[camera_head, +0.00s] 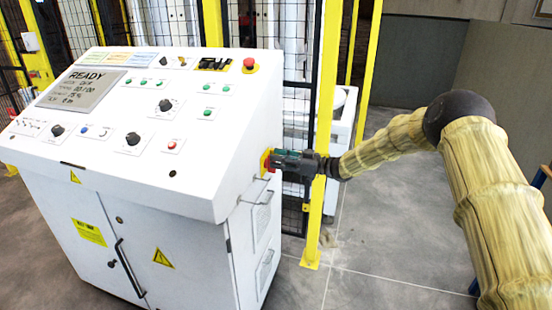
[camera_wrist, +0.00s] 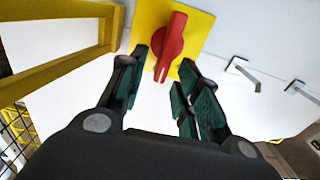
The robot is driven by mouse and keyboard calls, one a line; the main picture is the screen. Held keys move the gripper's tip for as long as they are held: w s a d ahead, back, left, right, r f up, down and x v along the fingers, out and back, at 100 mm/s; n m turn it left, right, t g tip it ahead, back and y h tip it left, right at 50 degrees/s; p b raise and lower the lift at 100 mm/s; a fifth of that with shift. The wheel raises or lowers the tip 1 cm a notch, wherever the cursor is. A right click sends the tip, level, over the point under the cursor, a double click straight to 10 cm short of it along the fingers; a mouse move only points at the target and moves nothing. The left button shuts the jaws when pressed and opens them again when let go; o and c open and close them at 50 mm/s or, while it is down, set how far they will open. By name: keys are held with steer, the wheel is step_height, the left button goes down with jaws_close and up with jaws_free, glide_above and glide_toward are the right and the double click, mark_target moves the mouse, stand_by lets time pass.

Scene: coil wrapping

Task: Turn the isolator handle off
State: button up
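The isolator handle (camera_wrist: 172,46) is a red rotary knob on a yellow square plate (camera_wrist: 196,37), in the upper middle of the wrist view. It points roughly up and down there, tilted slightly. In the head view the yellow plate (camera_head: 265,163) shows on the right side of the white control cabinet, and my gripper (camera_head: 276,160) is right in front of it, hiding most of the handle. In the wrist view my gripper (camera_wrist: 163,88) is open, with its green-padded fingers on either side of the handle's lower end. I cannot tell whether the fingers touch it.
The white control cabinet (camera_head: 150,200) carries buttons, knobs and a READY screen (camera_head: 82,88). A yellow post (camera_head: 322,130) and black mesh fence (camera_head: 298,110) stand close behind my gripper. Metal handles (camera_wrist: 245,75) stick out beside the plate. Grey floor (camera_head: 385,240) is open at right.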

steer(key=shift+w+a, duration=0.25)
steer(key=shift+a, duration=0.4)
steer(key=shift+c, duration=0.2)
jaws_close()
